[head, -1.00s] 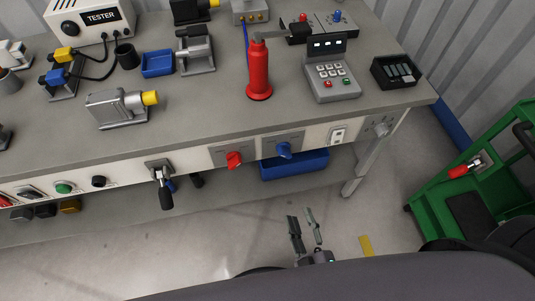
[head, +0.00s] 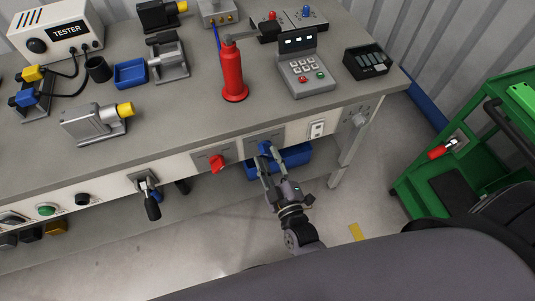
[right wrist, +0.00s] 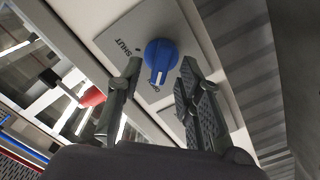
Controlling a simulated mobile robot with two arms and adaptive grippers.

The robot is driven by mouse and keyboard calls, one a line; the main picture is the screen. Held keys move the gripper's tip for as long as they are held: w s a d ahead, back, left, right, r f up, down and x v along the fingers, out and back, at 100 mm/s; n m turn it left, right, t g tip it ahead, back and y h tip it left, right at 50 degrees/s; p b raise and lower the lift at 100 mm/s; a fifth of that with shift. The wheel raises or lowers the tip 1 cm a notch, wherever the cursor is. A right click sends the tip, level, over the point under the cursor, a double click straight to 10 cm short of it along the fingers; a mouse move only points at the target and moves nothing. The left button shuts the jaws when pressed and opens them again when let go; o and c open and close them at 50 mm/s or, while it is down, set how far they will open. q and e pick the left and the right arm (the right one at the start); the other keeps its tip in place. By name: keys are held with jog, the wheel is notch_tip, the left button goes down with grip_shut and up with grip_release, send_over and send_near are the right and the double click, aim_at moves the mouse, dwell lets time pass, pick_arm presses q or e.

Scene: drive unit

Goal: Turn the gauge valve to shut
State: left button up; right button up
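A blue knob (head: 265,148) sits on a grey plate on the bench's front panel, partly hidden by my right gripper. I take it to be the gauge valve. In the right wrist view, the knob (right wrist: 161,54) has a white pointer mark toward the bottom of the picture. The word SHUT is on the plate (right wrist: 118,35), left of the knob, and the mark does not point at it. My right gripper (head: 267,162) is open in front of the knob. In the wrist view its fingers (right wrist: 160,78) stand on both sides of the knob, with no clear contact. My left gripper is not in view.
A red knob (head: 217,163) is left of the blue one, and a black-handled lever (head: 151,203) further left. A white switch (head: 317,129) is to the right. A blue bin (head: 294,157) is below the panel. A green cart (head: 411,190) stands at right.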

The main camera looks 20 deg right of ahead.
jog(key=shift+w, duration=0.8)
jog(key=shift+c, duration=0.3)
grip_shut()
